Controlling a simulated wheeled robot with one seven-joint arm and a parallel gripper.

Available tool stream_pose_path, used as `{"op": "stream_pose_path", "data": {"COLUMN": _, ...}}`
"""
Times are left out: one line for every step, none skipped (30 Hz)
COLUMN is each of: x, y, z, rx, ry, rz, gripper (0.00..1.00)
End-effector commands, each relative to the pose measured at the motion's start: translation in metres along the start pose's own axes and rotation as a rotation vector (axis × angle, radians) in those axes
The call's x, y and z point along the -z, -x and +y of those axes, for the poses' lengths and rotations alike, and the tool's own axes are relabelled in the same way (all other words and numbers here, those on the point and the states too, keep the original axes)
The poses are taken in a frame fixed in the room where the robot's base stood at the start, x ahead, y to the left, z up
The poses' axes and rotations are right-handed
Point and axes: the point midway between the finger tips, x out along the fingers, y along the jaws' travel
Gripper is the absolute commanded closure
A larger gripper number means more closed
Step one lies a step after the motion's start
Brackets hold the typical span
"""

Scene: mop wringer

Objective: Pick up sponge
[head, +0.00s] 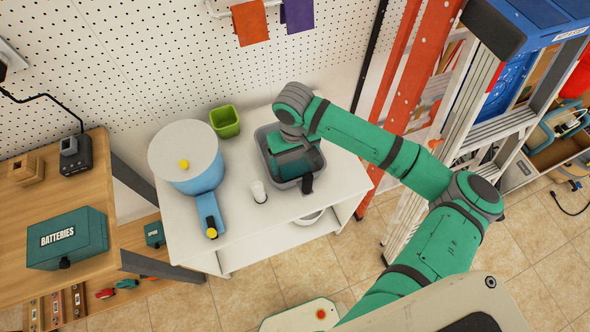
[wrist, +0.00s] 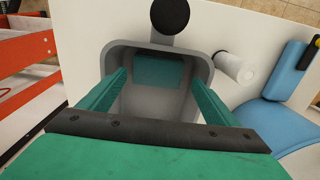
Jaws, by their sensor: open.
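A teal block that looks like the sponge (wrist: 160,71) lies inside a grey bucket (wrist: 203,60), against its far wall in the wrist view. The bucket (head: 264,150) stands on a white table in the head view. My gripper (wrist: 160,88) is open, with its two green fingers apart and pointing down into the bucket. The sponge shows between and beyond the fingertips, and nothing is held. In the head view my gripper (head: 290,150) is over the bucket and hides much of its inside, so the sponge is hard to tell from my green hand there.
A black knob (wrist: 170,14) stands at the bucket's rim. A small white cylinder (head: 258,191) is beside the bucket. A blue pot-like device with a white lid (head: 183,147) and a green cup (head: 225,121) stand left on the white table (head: 240,232). Ladders (head: 478,95) stand at right.

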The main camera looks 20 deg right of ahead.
Motion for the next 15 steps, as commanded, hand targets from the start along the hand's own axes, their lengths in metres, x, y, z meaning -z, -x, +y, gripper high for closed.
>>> {"op": "stream_pose_path", "data": {"x": 0.000, "y": -0.003, "z": 0.001, "rx": 0.000, "ry": -0.001, "rz": 0.000, "gripper": 0.16}}
{"op": "stream_pose_path", "data": {"x": 0.000, "y": -0.004, "z": 0.001, "rx": -0.001, "ry": -0.001, "rz": 0.000, "gripper": 0.16}}
{"op": "stream_pose_path", "data": {"x": -0.001, "y": -0.008, "z": 0.001, "rx": -0.001, "ry": -0.002, "rz": -0.001, "gripper": 0.16}}
{"op": "stream_pose_path", "data": {"x": -0.001, "y": -0.011, "z": 0.002, "rx": -0.001, "ry": -0.002, "rz": -0.001, "gripper": 0.16}}
{"op": "stream_pose_path", "data": {"x": -0.002, "y": -0.015, "z": 0.002, "rx": 0.000, "ry": -0.002, "rz": -0.002, "gripper": 0.16}}
{"op": "stream_pose_path", "data": {"x": -0.002, "y": -0.020, "z": 0.003, "rx": 0.000, "ry": -0.003, "rz": -0.002, "gripper": 0.16}}
{"op": "stream_pose_path", "data": {"x": -0.002, "y": -0.024, "z": 0.003, "rx": 0.000, "ry": -0.003, "rz": -0.001, "gripper": 0.16}}
{"op": "stream_pose_path", "data": {"x": -0.003, "y": -0.029, "z": 0.004, "rx": -0.001, "ry": -0.003, "rz": -0.002, "gripper": 0.16}}
{"op": "stream_pose_path", "data": {"x": -0.003, "y": -0.034, "z": 0.004, "rx": -0.001, "ry": -0.002, "rz": -0.001, "gripper": 0.16}}
{"op": "stream_pose_path", "data": {"x": -0.003, "y": -0.039, "z": 0.003, "rx": 0.000, "ry": -0.002, "rz": -0.001, "gripper": 0.16}}
{"op": "stream_pose_path", "data": {"x": -0.003, "y": -0.043, "z": 0.004, "rx": 0.000, "ry": -0.002, "rz": -0.001, "gripper": 0.16}}
{"op": "stream_pose_path", "data": {"x": -0.003, "y": -0.047, "z": 0.004, "rx": -0.001, "ry": -0.002, "rz": -0.002, "gripper": 0.16}}
{"op": "stream_pose_path", "data": {"x": -0.003, "y": -0.049, "z": 0.004, "rx": -0.001, "ry": -0.001, "rz": -0.001, "gripper": 0.16}}
{"op": "stream_pose_path", "data": {"x": -0.003, "y": -0.050, "z": 0.004, "rx": -0.001, "ry": -0.001, "rz": 0.000, "gripper": 0.16}}
{"op": "stream_pose_path", "data": {"x": -0.002, "y": -0.051, "z": 0.004, "rx": -0.001, "ry": -0.001, "rz": 0.001, "gripper": 0.16}}
